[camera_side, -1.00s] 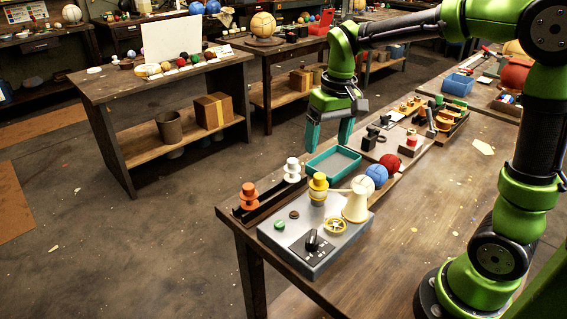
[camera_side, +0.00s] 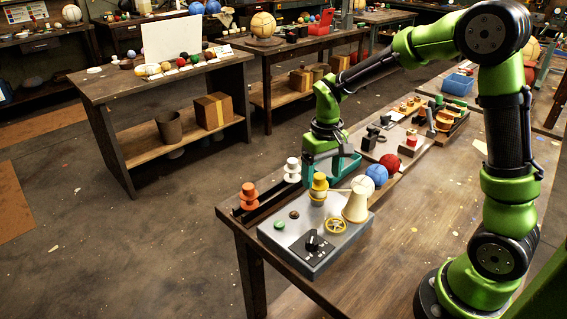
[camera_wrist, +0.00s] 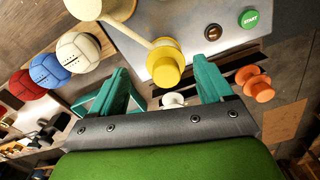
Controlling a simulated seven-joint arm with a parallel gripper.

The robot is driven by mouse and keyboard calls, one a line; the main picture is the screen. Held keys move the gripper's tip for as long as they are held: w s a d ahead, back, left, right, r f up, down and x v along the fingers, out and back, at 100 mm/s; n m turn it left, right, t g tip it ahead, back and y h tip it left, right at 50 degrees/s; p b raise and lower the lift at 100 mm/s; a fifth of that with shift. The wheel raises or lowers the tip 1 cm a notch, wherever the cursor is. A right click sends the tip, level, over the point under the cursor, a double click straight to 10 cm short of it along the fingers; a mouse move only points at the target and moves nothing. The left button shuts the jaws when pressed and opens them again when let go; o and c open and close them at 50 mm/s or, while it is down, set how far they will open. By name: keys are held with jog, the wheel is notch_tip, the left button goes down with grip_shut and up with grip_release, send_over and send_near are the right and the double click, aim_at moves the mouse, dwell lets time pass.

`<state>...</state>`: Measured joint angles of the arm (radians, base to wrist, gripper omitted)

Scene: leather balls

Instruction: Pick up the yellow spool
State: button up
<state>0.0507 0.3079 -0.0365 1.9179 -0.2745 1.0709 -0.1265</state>
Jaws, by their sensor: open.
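The yellow spool (camera_side: 319,186) stands upright on the grey control box, beside a cream cone. It also shows in the wrist view (camera_wrist: 166,64), just beyond and between my fingers. My gripper (camera_side: 331,170) is open, with its teal fingers pointing down just behind the spool in the side view. In the wrist view my gripper (camera_wrist: 160,90) has its two teal fingers spread wide, one to each side of the spool, with nothing held between them.
A white spool (camera_side: 292,170) and an orange spool (camera_side: 249,196) stand in a dark rail at left. The cream cone (camera_side: 356,207) and white, blue (camera_side: 377,174) and red (camera_side: 391,164) balls sit close at right.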

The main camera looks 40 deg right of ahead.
aim_at(318, 187)
jog(key=f, duration=0.5)
jog(key=shift+w+a, duration=0.2)
jog(key=shift+a, duration=0.1)
jog(key=shift+c, duration=0.5)
jog(key=c, duration=1)
jog(key=shift+c, duration=0.3)
jog(key=shift+r, duration=0.15)
notch_tip(318, 187, up, 9)
jog(key=shift+r, duration=0.2)
jog(key=shift+f, duration=1.2)
